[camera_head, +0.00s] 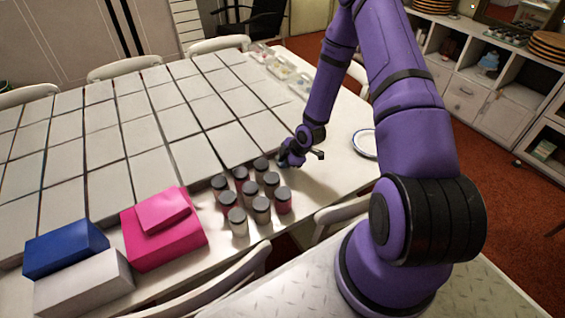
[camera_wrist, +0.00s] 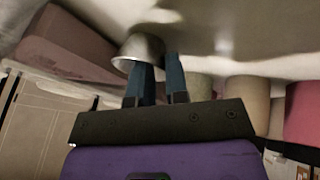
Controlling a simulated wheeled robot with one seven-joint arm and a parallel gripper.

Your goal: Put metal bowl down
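The metal bowl (camera_wrist: 143,47) is small, grey and shiny. It shows at the fingertips in the wrist view, tilted in that picture. My gripper (camera_wrist: 160,62) has its two dark blue fingers close together at the bowl's rim, one on the bowl's inner side and one outside, so it appears shut on the rim. In the head view my gripper (camera_head: 291,160) is low over the white table, just right of the jars. The bowl is mostly hidden there, and whether it touches the table cannot be told.
Several dark-lidded jars (camera_head: 261,208) stand close on the left. A white plate (camera_head: 364,143) lies near the table's right edge. Pink boxes (camera_head: 165,240), a blue box (camera_head: 65,247) and a white box (camera_head: 85,287) sit front left. Bare table (camera_head: 322,178) lies right of my gripper.

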